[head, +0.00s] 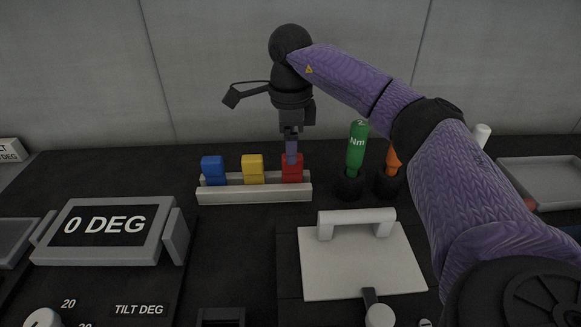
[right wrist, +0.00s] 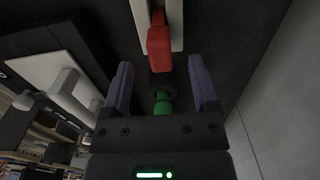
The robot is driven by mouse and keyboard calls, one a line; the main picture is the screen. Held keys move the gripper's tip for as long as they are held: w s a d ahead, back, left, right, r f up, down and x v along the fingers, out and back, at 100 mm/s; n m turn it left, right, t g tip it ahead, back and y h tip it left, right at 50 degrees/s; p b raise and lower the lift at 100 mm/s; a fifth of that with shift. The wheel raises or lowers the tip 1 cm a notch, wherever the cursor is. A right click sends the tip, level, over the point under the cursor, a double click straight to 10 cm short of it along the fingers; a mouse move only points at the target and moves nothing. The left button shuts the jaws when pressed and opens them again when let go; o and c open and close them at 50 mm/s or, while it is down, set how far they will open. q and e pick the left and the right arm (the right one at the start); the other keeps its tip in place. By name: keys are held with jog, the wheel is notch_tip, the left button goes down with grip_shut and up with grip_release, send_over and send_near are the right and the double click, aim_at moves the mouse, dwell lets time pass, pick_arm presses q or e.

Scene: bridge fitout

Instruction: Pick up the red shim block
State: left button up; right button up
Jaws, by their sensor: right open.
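The red shim block (head: 292,172) stands at the right end of a pale rack (head: 255,194). My right gripper (head: 291,158) is above it, pointing down, with its fingers at the block's top in the head view. In the right wrist view the red block (right wrist: 159,48) lies ahead of the gripper (right wrist: 158,75), roughly midway between its two open fingers. The fingers stand apart with nothing between them; contact with the block cannot be told. My left gripper is not in view.
A blue block (head: 213,169) and a yellow block (head: 252,168) share the rack. Right of it stand a green-handled tool (head: 357,148) and an orange-handled one (head: 393,161). A white plate with a handle (head: 357,223) and a "0 DEG" display (head: 105,226) are nearer. A grey wall stands behind.

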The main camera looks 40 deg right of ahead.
aim_at(293, 168)
notch_tip(293, 168, down, 6)
jog(key=b, duration=0.3)
jog(key=shift+s+d+f, duration=0.15)
jog(key=shift+f, duration=0.1)
jog(key=shift+r, duration=0.2)
jog(key=c, duration=0.9)
grip_shut()
